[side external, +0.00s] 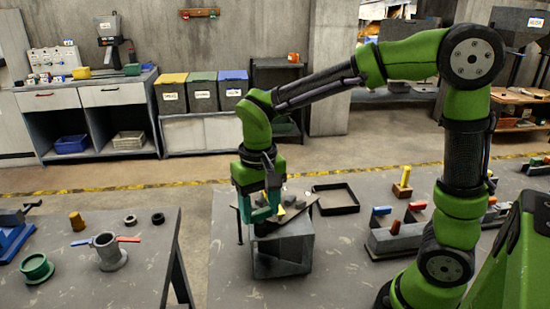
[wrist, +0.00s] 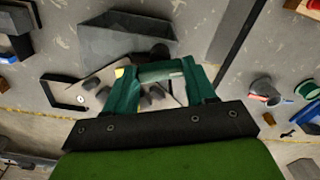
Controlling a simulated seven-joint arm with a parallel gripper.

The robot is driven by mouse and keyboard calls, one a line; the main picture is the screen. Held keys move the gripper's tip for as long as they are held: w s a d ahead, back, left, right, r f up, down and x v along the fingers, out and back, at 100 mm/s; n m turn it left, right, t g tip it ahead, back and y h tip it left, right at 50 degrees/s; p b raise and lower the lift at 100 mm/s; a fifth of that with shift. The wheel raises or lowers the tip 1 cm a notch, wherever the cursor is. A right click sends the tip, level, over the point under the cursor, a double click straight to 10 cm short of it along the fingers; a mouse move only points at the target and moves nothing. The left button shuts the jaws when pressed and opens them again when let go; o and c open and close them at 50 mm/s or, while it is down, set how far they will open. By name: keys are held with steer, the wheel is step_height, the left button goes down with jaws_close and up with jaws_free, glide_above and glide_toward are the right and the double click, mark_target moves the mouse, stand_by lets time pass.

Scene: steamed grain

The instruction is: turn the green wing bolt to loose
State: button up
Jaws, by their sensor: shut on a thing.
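My gripper (side external: 262,212) points down over a grey box-shaped stand (side external: 285,265) with a tilted plate on top. In the wrist view its two teal fingers (wrist: 163,84) are shut on a pale green bar (wrist: 162,72) that spans the gap between them. I take this bar to be the green wing bolt; its wings and thread are not clear. In the side external view the fingers hide it. A yellow wing-like piece (side external: 282,211) stands just right of the fingers; it also shows beside the left finger in the wrist view (wrist: 119,72). How far the bolt is turned cannot be told.
A black open tray (side external: 335,209) lies behind the stand to the right. A grey holder (side external: 395,238) with coloured handles stands further right. On a separate left table are a grey valve (side external: 109,252) with a red and blue handle and a green ring (side external: 36,268).

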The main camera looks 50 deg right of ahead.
mark_target(260, 211)
steer(key=n, duration=1.3)
steer(key=shift+r, duration=0.1)
steer(key=shift+n, duration=0.4)
steer(key=o, duration=1)
steer(key=shift+o, duration=0.2)
step_height(260, 211, up, 17)
